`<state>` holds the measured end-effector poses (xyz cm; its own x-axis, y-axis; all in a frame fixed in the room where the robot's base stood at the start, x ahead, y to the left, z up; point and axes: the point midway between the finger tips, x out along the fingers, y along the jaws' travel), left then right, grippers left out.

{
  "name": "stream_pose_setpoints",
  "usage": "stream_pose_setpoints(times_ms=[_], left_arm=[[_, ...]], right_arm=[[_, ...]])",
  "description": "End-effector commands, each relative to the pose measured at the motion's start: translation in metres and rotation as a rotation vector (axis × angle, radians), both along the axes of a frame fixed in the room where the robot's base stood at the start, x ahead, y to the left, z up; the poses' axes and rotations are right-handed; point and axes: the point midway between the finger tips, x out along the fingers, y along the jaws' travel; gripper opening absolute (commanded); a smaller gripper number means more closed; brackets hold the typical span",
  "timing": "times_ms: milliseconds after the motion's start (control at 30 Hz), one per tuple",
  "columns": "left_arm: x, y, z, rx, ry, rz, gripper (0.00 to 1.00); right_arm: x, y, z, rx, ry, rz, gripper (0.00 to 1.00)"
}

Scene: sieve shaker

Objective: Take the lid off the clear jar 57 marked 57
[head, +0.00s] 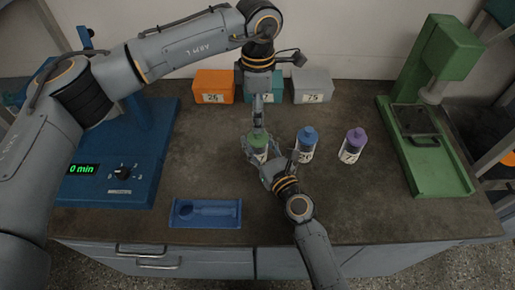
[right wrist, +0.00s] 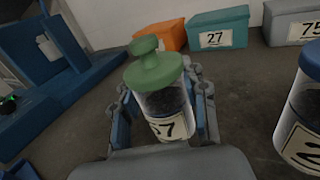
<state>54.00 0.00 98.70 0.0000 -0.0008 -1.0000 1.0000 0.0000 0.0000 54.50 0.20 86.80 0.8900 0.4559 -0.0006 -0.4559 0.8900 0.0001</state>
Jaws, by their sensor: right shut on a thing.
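The clear jar 57 (right wrist: 166,108) stands on the bench with dark contents and a "57" label. Its green lid (right wrist: 155,70) with a round knob (right wrist: 143,45) sits on top; the green lid also shows in the head view (head: 258,140). My right gripper (right wrist: 168,112) is shut around the jar body below the lid. In the head view my right gripper (head: 262,158) reaches it from the front. My left gripper (head: 258,122) points down above the lid, seen nearly edge-on, so its opening is unclear. It does not show in the right wrist view.
A blue-lidded jar (head: 306,146) and a purple-lidded jar (head: 353,146) stand to the right. Orange (head: 214,85), teal (head: 277,82) and grey (head: 312,84) boxes stand behind. A blue tray (head: 205,222) lies front left. A blue machine (head: 120,150) and green press (head: 430,150) flank the bench.

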Motion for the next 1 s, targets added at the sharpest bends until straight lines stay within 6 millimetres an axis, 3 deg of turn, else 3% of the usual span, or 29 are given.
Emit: stream_pose_setpoints(times_ms=[167, 267, 467, 600, 733, 867, 1000], left_arm=[[-0.006, -0.020, -0.007, -0.094, 0.005, 0.000, 0.48], [-0.019, -0.052, -0.015, -0.248, 0.023, 0.013, 0.48], [-0.078, -0.144, -0.010, -0.704, 0.204, 0.148, 0.48], [-0.117, -0.191, 0.022, -1.011, 0.412, 0.323, 0.48], [-0.137, -0.214, 0.063, -1.263, 0.637, 0.526, 0.48], [-0.140, -0.216, 0.104, -1.479, 0.886, 0.769, 0.48], [-0.125, -0.198, 0.136, -1.667, 1.170, 1.069, 0.48]], right_arm=[[0.000, 0.000, 0.000, 0.000, 0.000, 0.000, 0.00], [0.000, 0.000, 0.000, 0.000, 0.000, 0.000, 0.00], [0.000, 0.000, 0.000, 0.000, 0.000, 0.000, 0.00], [0.000, 0.000, 0.000, 0.000, 0.000, 0.000, 0.00], [0.000, 0.000, 0.000, 0.000, 0.000, 0.000, 0.00], [0.000, 0.000, 0.000, 0.000, 0.000, 0.000, 0.00], [0.000, 0.000, 0.000, 0.000, 0.000, 0.000, 0.00]])
